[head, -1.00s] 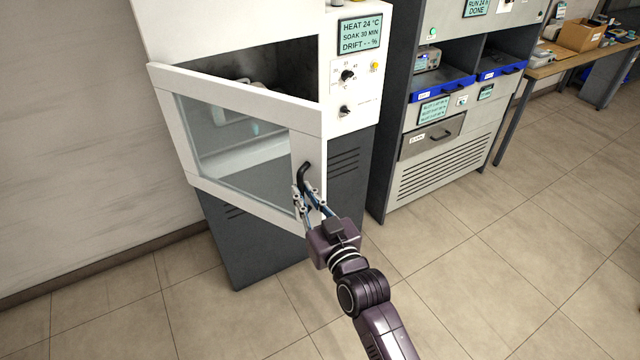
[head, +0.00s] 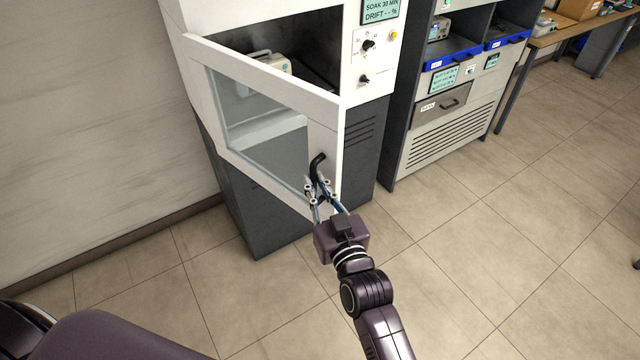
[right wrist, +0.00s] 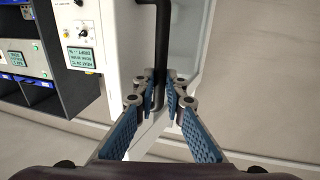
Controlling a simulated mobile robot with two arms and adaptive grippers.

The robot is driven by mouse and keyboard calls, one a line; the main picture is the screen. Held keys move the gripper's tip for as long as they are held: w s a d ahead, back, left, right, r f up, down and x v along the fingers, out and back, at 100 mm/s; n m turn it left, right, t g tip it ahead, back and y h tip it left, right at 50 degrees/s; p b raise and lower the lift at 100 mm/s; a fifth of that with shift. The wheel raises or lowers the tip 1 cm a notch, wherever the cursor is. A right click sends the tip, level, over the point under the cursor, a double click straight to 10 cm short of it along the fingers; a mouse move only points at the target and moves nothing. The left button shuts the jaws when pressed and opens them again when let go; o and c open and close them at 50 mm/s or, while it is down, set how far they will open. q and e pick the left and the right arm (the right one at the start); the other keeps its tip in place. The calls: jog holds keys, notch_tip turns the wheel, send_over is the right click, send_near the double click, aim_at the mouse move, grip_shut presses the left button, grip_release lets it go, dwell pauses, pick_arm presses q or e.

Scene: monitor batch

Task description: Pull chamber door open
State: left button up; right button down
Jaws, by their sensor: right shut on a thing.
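The chamber door (head: 325,140), a white frame around a glass pane, stands part open, its free edge swung out from the grey-and-white chamber cabinet (head: 262,215). A black bar handle (head: 318,163) sits near that free edge. My right gripper (head: 319,186) is shut on the lower part of the handle. In the right wrist view the handle (right wrist: 162,45) runs down between the fingertips of my right gripper (right wrist: 159,96). My left gripper is out of the picture.
Inside the chamber is a pale device (head: 268,62), partly hidden by the door. To the right stand a rack with blue trays (head: 455,58) and a workbench (head: 548,46). The tiled floor (head: 470,270) in front is clear. A wall (head: 80,120) is at the left.

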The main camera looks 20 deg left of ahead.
jog(key=c, duration=2.3)
grip_release()
jog(key=shift+a+r, duration=0.45)
jog(key=shift+r, duration=0.1)
jog(key=o, duration=0.3)
jog(key=shift+w+a+f, duration=0.15)
jog(key=shift+a+f, duration=0.3)
jog(key=shift+a, duration=0.05)
jog(key=shift+o, duration=0.2)
jog(key=v, duration=1.2)
jog(key=shift+d, duration=0.1)
jog(key=shift+c, duration=0.3)
